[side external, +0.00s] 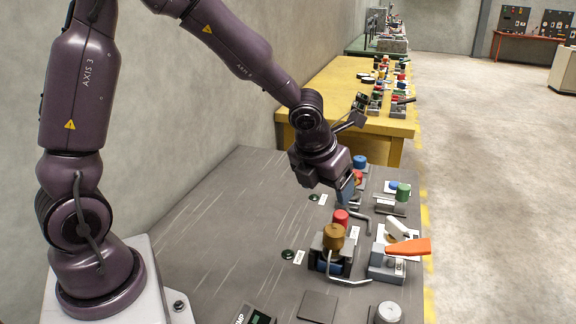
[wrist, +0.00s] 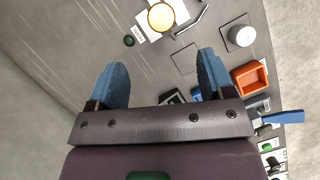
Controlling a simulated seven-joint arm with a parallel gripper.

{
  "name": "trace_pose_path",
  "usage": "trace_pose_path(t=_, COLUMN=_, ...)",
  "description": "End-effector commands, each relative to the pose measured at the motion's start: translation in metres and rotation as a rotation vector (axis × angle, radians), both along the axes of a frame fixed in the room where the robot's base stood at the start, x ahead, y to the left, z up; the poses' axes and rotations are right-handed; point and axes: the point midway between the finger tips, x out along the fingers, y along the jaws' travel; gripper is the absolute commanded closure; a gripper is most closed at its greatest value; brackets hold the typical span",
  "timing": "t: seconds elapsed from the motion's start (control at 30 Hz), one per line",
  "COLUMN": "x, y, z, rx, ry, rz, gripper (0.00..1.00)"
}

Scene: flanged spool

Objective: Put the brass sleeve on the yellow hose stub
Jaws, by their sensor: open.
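A brass-brown cylinder (side external: 333,237), which looks like the brass sleeve, stands upright on a grey block on the bench. In the wrist view its round top (wrist: 161,17) shows at the upper edge, with a pale yellowish middle and a brass rim. I cannot pick out the yellow hose stub with certainty; it may be hidden by the brass piece. My gripper (side external: 346,190) is above the bench, beyond and higher than the brass piece. In the wrist view my blue fingers (wrist: 162,65) are wide apart with nothing between them.
A red cylinder (side external: 341,217) stands just behind the brass piece. An orange lever (side external: 408,247) sticks out to its right, and a bent grey pipe (side external: 350,281) runs in front. A pale grey cylinder (side external: 388,313) stands at the front. The bench's left part (side external: 225,235) is clear.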

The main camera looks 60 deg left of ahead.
Motion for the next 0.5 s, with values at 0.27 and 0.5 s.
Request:
trace_pose_path(t=0.27, x=-0.033, y=0.008, z=0.047, rx=-0.126, ry=-0.120, rz=0.497, gripper=0.25)
trace_pose_path(t=0.5, x=-0.103, y=0.011, z=0.103, rx=-0.504, ry=-0.315, rz=1.369, gripper=0.25)
